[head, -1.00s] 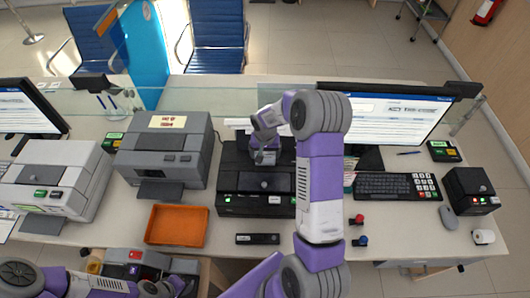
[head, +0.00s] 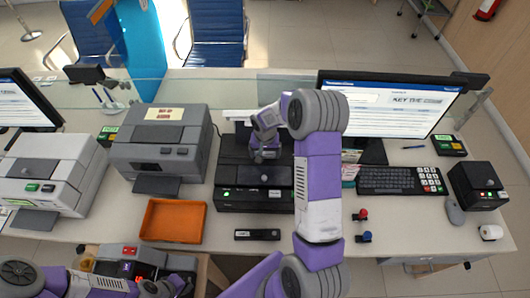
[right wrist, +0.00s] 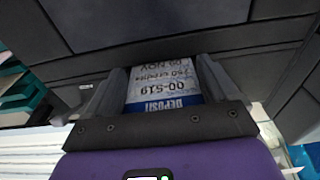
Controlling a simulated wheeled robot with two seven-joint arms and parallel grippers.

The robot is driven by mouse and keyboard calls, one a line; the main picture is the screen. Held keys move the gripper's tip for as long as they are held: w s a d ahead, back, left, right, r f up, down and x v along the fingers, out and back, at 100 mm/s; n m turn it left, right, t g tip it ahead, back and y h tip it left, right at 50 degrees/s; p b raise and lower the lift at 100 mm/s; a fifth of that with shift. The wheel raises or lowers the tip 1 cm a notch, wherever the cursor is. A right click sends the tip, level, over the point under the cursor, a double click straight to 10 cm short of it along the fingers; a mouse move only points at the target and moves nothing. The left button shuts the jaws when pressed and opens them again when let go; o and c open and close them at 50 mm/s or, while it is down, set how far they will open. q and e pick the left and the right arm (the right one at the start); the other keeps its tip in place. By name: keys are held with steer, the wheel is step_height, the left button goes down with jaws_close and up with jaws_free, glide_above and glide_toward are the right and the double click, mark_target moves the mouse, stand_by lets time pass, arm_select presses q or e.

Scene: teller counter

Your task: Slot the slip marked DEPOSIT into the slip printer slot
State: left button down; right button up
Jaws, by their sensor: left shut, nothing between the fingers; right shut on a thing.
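The slip (right wrist: 165,88), white with a blue band reading DEPOSIT, shows in the right wrist view between the fingers of my right gripper (right wrist: 165,98), which is shut on it. Its far end meets the dark front of a machine; I cannot tell how far it is in. In the head view, my right gripper (head: 266,152) is over the black printer (head: 254,203) at the middle of the counter and hides part of its top. The slip is hidden there. My left gripper (head: 166,287) is shut and empty at the lower left, by the open drawer.
A grey printer (head: 160,150) and an orange tray (head: 173,221) are left of the black printer. A small black bar (head: 257,235) lies in front of it. A monitor (head: 385,105), keyboard (head: 398,180) and red and blue stamps (head: 361,215) are to the right.

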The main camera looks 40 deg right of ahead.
arm_select(q)
steer(key=shift+f, duration=0.2)
arm_select(e)
steer(key=shift+f, duration=0.2)
steer(key=o, duration=0.6)
steer(key=shift+r, duration=0.1)
arm_select(q)
steer(key=shift+r+p, duration=2.05)
steer(key=shift+r, duration=0.05)
arm_select(e)
step_height(320, 180, up, 7)
